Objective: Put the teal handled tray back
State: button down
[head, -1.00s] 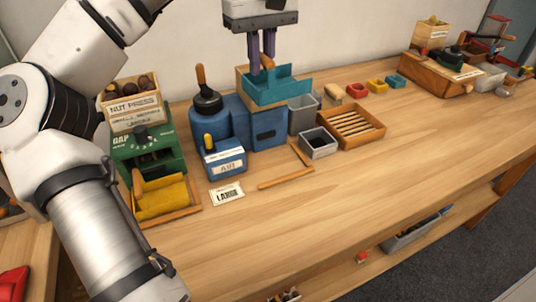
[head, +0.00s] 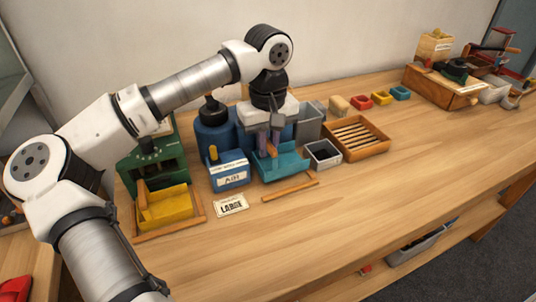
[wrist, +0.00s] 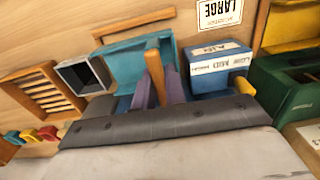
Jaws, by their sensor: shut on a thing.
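The teal handled tray (head: 284,166) is a shallow open tray with an upright orange-brown wooden handle. My gripper (head: 269,150) has its purple fingers shut on that handle. The tray is low in front of the blue machine, between the blue AIR box (head: 229,172) and a grey bin. In the wrist view the teal tray (wrist: 122,60) lies just beyond my fingers (wrist: 158,88), with the wooden handle between them. I cannot tell whether its underside touches the table. A wooden corner rail (head: 290,187) lies at its front edge.
The small grey bin (head: 322,154) stands close on the tray's right, and a slatted wooden tray (head: 358,140) is beyond it. A LARGE card (head: 231,205) lies in front of the AIR box. The green press (head: 150,165) is at the left. The front table is clear.

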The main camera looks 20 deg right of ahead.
aim_at(268, 168)
jog(key=shift+f, duration=1.7)
jog(key=shift+f, duration=0.25)
jog(key=c, duration=1.5)
grip_release()
jog(key=shift+r, duration=0.1)
jog(key=shift+o, duration=0.2)
jog(key=shift+r, duration=0.1)
notch_tip(268, 168, up, 12)
jog(key=shift+r, duration=0.1)
